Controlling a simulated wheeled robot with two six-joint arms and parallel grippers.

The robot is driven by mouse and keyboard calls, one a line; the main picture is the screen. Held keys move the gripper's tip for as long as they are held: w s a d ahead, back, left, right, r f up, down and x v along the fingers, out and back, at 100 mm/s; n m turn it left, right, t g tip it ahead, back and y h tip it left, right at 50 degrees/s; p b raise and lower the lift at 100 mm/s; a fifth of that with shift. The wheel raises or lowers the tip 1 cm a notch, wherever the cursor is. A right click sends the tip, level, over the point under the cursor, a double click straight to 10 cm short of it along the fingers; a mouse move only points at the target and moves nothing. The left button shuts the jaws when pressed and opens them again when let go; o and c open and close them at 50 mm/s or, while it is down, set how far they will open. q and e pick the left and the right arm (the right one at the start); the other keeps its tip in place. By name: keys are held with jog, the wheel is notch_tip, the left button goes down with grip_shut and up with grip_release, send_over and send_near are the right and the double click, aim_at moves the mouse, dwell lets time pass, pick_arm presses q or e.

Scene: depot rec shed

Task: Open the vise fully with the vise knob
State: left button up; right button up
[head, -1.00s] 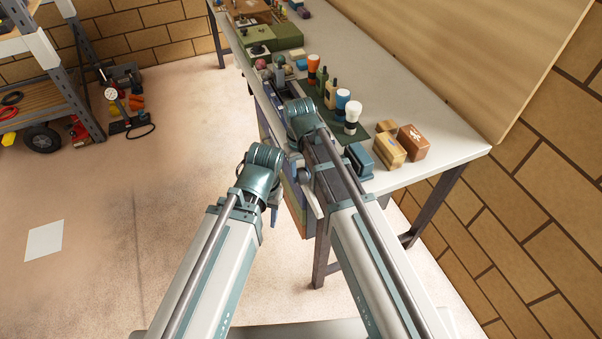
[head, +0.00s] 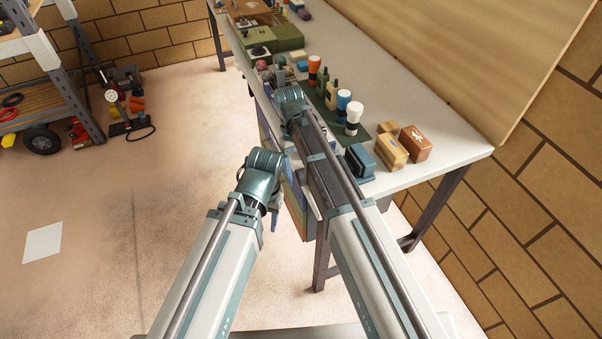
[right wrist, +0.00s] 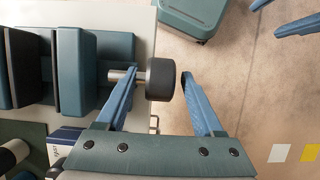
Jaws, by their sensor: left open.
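The vise (head: 360,162) is a teal block at the bench's near edge in the head view. In the right wrist view, the vise (right wrist: 80,72) fills the left, with teal blocks and dark jaw faces. A short metal shaft leads to its black knob (right wrist: 161,79), beyond the bench edge. My right gripper (right wrist: 159,73) is open, its blue fingers either side of the knob. The left finger overlaps the shaft; I cannot tell whether it touches. The right finger stands apart. My right arm hides knob and gripper in the head view. My left gripper (head: 276,215) is open and empty; it also shows at the wrist view's top right (right wrist: 263,20).
A dark green mat (head: 323,105) with several bottles and shakers lies past the vise. Two wooden boxes (head: 392,152) (head: 416,149) stand right of it. A shelf rack (head: 75,95) is at the far left. The floor (head: 130,230) left of the bench (head: 440,128) is open.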

jog(key=p+v, duration=1.3)
jog(key=shift+w+r, duration=0.2)
jog(key=shift+r, duration=0.2)
jog(key=shift+a, duration=0.1)
